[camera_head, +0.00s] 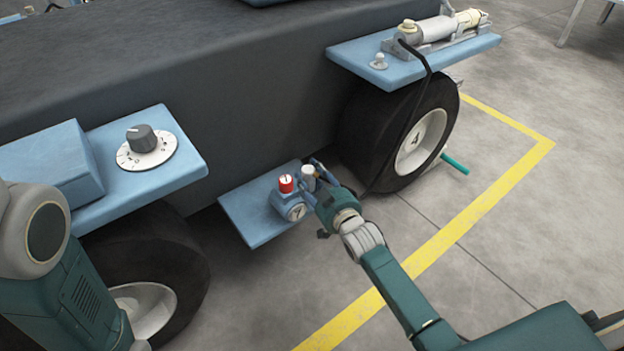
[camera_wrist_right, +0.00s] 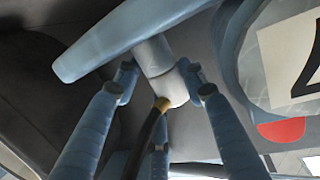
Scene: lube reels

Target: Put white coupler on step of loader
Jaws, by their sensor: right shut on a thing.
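The white coupler (camera_head: 308,173) is at the end of a black hose, between the fingers of my right gripper (camera_head: 317,182). The loader's step (camera_head: 247,219) is the low blue plate between the wheels. The coupler is at the step's right end, close to a gauge; I cannot tell whether it touches the step. My left arm shows at lower left, but its gripper is out of view.
A blue regulator with a gauge (camera_head: 296,211) and red cap (camera_head: 286,183) stands on the step beside my gripper. The black hose (camera_head: 400,128) hangs past the right wheel (camera_head: 421,142). A dial (camera_head: 146,147) is on the left fender.

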